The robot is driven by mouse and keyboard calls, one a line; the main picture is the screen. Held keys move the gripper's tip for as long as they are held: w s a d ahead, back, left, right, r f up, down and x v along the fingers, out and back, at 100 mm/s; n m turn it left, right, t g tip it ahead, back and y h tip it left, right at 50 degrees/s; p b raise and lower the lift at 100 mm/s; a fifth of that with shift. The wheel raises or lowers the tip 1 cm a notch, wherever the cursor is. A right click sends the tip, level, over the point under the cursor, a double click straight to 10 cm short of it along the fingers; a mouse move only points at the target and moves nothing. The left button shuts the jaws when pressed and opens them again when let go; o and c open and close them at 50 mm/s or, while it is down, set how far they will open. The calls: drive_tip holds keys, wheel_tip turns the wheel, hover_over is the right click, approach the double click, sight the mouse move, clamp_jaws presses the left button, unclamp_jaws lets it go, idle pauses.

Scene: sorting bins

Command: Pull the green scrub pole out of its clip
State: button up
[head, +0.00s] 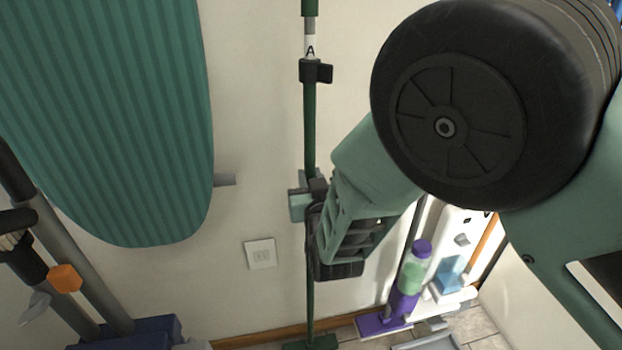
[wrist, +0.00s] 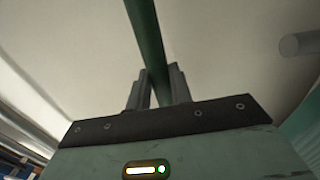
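The green scrub pole (head: 309,130) stands upright against the wall in the head view. Its upper part sits in a black clip (head: 316,72), beneath a small label "A". Its foot is a dark green head (head: 312,343) on the floor. My gripper (head: 309,197) is at the pole's middle, well below the clip. In the wrist view the pole (wrist: 147,35) runs down between the two grey fingers of my gripper (wrist: 160,88), with no clear gap on either side, so it looks shut on the pole. My wrist hides part of the pole in the head view.
A green striped ironing board (head: 110,110) hangs at the left, with a grey peg (head: 225,180) beside it. A wall switch plate (head: 260,253) is left of the pole. A purple mop (head: 404,300) and a blue bottle (head: 449,274) stand at the lower right.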

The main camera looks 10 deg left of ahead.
drive_tip(key=shift+r, duration=0.1)
clamp_jaws()
drive_tip(key=shift+r+v, duration=0.1)
drive_tip(key=shift+v, duration=1.35)
drive_tip(key=shift+r+v, duration=0.15)
drive_tip(key=shift+v, duration=1.25)
drive_tip(key=shift+s+d, duration=0.1)
drive_tip(key=shift+d, duration=0.05)
drive_tip(key=shift+s, duration=0.1)
